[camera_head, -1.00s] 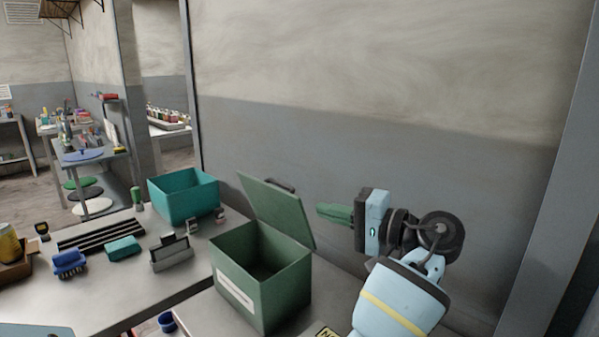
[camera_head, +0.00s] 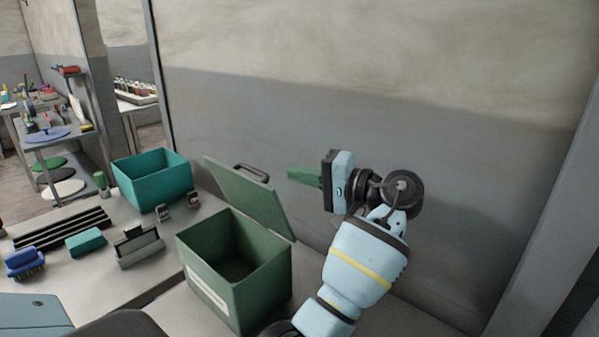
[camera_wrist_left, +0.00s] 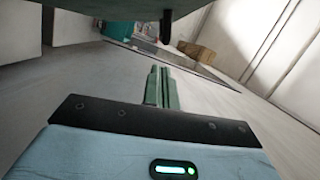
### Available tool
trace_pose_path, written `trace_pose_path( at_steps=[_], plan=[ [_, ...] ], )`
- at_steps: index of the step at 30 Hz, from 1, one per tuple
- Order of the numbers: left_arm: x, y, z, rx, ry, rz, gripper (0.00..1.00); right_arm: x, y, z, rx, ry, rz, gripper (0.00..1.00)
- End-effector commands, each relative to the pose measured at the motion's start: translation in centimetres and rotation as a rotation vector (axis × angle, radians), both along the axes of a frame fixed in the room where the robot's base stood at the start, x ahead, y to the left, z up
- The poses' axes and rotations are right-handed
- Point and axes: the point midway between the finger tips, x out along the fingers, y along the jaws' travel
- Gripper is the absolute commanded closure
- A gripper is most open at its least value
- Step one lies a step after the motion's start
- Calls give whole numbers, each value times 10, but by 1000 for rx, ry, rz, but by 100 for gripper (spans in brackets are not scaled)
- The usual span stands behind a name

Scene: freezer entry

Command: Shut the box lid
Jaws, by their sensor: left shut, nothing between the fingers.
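The green box (camera_head: 262,284) stands on the table in the head view with a pale label on its front. Its lid (camera_head: 238,193) is open, tilted up and back from the box, with a dark handle (camera_head: 251,171) near its top edge. My left gripper (camera_head: 292,173) is shut and empty, its green fingers pointing left, just right of the lid's upper right corner and apart from it in the picture. In the left wrist view the shut fingers (camera_wrist_left: 160,87) lie below a dark green panel (camera_wrist_left: 110,8), which seems to be the lid. My right gripper is not in view.
A teal bin (camera_head: 138,188) stands behind and left of the box. A blue brush (camera_head: 24,263), a teal block (camera_head: 86,243), a grey holder (camera_head: 138,247) and a dark rack (camera_head: 62,229) lie on the table. A grey wall (camera_head: 400,130) rises behind.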

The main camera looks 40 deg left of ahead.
Motion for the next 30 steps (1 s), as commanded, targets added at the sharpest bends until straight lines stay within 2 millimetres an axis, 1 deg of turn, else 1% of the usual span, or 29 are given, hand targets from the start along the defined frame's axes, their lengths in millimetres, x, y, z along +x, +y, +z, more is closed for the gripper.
trace_pose_path(
  at_steps=[1,6,12,18,30],
  plan=[
    [-2,10,4,2,-6,2,100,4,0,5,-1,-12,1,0],
    [-7,38,3,2,-6,1,100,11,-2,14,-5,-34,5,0],
    [-10,63,1,2,-5,0,100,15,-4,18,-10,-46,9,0],
    [-10,72,-1,1,-3,-1,100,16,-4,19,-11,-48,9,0],
    [-10,72,-2,0,-3,-1,100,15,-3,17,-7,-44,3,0]
  ],
)
